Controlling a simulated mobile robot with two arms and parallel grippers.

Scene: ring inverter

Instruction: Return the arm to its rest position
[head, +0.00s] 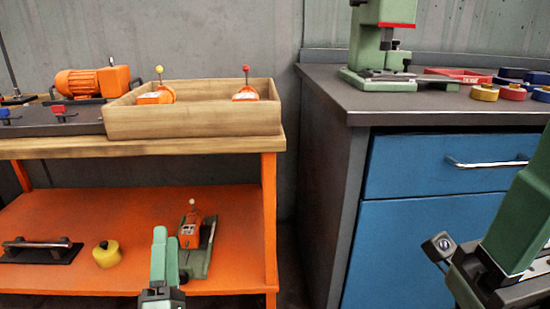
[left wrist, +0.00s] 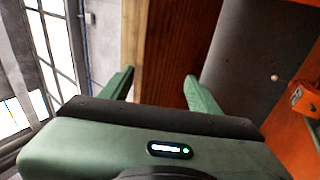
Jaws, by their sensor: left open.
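My left gripper (head: 166,246) is green and stands in front of the orange lower shelf (head: 130,215) in the head view. In the left wrist view its two fingers (left wrist: 160,80) are apart, with nothing held between them. A brown wooden surface (left wrist: 165,45) shows beyond the gap. Part of my right arm (head: 510,235), green and black, comes in at the right edge in front of the blue cabinet (head: 430,240). Its fingers cannot be made out clearly.
An orange unit with a ball-topped lever (head: 190,230) is close beside my left gripper. Above are a wooden tray (head: 195,122) and an orange motor (head: 90,82). A green press (head: 380,45) stands at right.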

